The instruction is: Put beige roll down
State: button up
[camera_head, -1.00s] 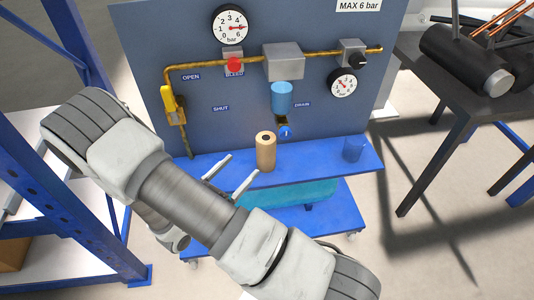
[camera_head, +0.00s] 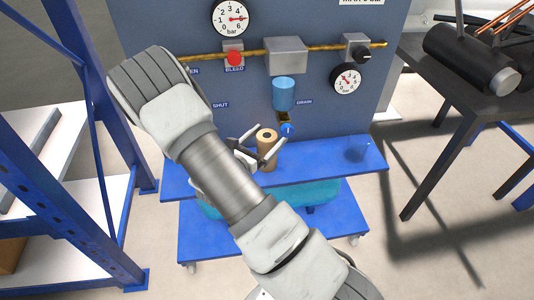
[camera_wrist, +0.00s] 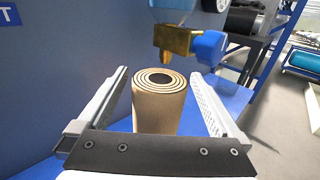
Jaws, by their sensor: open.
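The beige roll (camera_head: 267,146) stands upright on the blue shelf (camera_head: 325,160) in front of the grey-blue panel. In the wrist view the roll (camera_wrist: 158,108) shows its spiral top end and stands between my two fingers. My gripper (camera_head: 263,142) is open, with one finger on each side of the roll. In the wrist view a gap shows between the roll and each finger of my gripper (camera_wrist: 157,95). The roll's lower end is hidden behind the gripper body in the wrist view.
A blue filter bowl (camera_head: 283,92) and brass drain valve with a blue knob (camera_head: 288,130) hang close above the roll. A dark table (camera_head: 460,100) is at the right, and blue racking (camera_head: 80,150) at the left.

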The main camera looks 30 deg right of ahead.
grip_shut()
dwell(0.5)
